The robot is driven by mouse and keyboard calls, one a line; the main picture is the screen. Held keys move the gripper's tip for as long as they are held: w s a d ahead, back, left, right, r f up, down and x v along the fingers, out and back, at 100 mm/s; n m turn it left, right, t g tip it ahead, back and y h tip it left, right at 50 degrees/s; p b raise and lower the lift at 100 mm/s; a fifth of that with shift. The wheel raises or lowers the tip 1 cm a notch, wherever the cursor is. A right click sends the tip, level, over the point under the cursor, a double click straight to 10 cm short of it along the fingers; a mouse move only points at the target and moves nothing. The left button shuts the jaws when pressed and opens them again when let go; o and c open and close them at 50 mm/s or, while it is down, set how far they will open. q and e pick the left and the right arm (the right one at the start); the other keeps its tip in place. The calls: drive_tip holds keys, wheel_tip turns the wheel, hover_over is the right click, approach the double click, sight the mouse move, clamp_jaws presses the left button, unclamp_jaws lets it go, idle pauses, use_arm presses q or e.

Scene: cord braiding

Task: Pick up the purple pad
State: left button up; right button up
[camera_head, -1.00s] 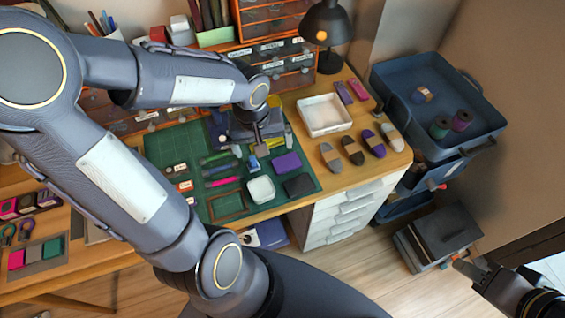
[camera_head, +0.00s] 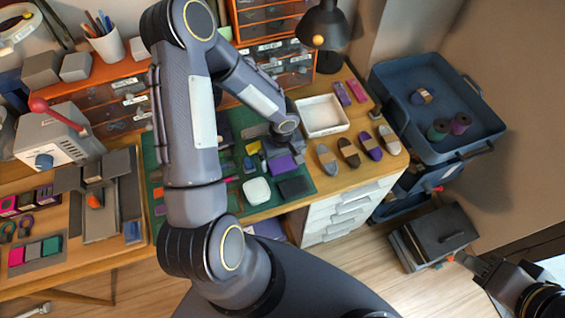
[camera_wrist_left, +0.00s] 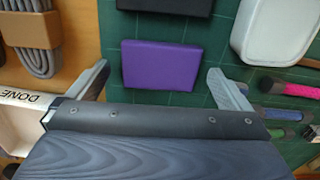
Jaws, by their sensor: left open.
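The purple pad (camera_head: 280,165) lies flat on the green cutting mat (camera_head: 233,206), just behind a black pad (camera_head: 295,187). In the left wrist view the purple pad (camera_wrist_left: 160,65) is fully visible, centred between the spread fingers of my left gripper (camera_wrist_left: 158,76). The gripper is open and empty, and the fingers are apart from the pad's sides. In the head view my left arm reaches over the mat and partly hides the left gripper (camera_head: 277,148) near the pad. My right gripper (camera_head: 466,262) is at the lower right, far from the mat; its jaw opening is unclear.
A white container (camera_head: 256,190) sits left of the black pad. A white tray (camera_head: 342,127) and several cord bundles (camera_head: 349,152) lie right of the mat. Drawers and a lamp (camera_head: 322,24) stand behind. A blue trolley (camera_head: 389,72) is at the right.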

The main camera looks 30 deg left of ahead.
use_arm(q)
drive_tip(key=shift+f, duration=0.45)
drive_tip(key=c, duration=1)
drive_tip(key=shift+c, duration=0.2)
